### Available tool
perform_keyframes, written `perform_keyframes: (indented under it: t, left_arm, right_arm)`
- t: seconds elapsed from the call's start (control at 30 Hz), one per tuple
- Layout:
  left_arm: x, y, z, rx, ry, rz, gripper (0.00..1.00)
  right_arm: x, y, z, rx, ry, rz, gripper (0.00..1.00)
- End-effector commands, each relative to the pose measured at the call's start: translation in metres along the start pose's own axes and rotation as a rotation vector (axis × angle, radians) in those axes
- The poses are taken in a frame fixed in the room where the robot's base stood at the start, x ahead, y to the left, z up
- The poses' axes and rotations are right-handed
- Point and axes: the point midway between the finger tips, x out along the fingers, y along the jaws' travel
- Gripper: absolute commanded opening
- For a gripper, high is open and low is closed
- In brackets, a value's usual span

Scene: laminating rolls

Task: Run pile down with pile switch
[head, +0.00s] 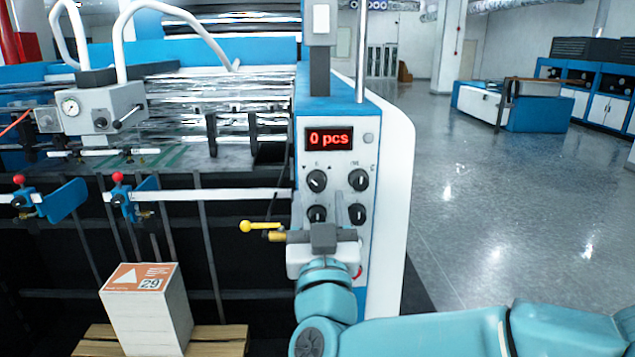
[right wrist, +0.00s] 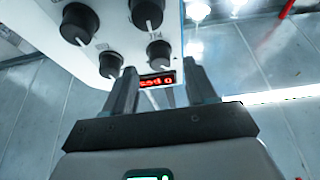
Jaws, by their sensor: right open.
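The control panel (head: 334,180) on the machine's blue and white end post carries several black knobs, among them an upper left knob (head: 316,181) and an upper right knob (head: 358,180). I cannot tell which one is the pile switch. Above them a red display (head: 329,139) reads "0 pcs". My right gripper (head: 323,237) is in front of the panel's lower part. In the right wrist view my right gripper (right wrist: 161,75) is open and empty; the panel's knobs (right wrist: 110,65) and display (right wrist: 157,80) appear beyond its fingers, upside down. My left gripper is not in view.
A paper pile (head: 150,312) with an orange and white top stands on a wooden pallet (head: 217,342) at lower left. A yellow-knobbed lever (head: 257,226) sticks out left of my right gripper. Open floor (head: 490,220) lies to the right.

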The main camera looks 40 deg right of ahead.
Motion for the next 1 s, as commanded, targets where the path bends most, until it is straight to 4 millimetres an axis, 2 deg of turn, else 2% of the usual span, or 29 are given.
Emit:
perform_keyframes:
  t: [0.1, 0.2, 0.5, 0.53, 0.7, 1.0]
  left_arm:
    - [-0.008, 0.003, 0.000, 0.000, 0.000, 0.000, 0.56]
    - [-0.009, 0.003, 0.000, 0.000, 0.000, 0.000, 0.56]
    - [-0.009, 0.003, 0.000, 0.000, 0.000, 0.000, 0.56]
    - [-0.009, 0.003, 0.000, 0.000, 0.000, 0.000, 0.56]
    - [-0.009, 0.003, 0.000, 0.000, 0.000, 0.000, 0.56]
    - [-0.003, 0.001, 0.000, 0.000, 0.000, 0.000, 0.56]
  right_arm:
    - [0.018, 0.000, -0.001, -0.001, -0.001, 0.002, 0.56]
    - [0.025, -0.001, 0.000, -0.001, -0.001, -0.001, 0.56]
    - [0.027, -0.001, 0.001, 0.000, 0.000, -0.001, 0.56]
    - [0.027, -0.001, 0.001, 0.000, 0.000, -0.001, 0.53]
    - [0.027, -0.001, 0.001, 0.000, 0.000, -0.001, 0.00]
    - [0.026, -0.001, 0.002, 0.027, 0.001, 0.009, 0.00]
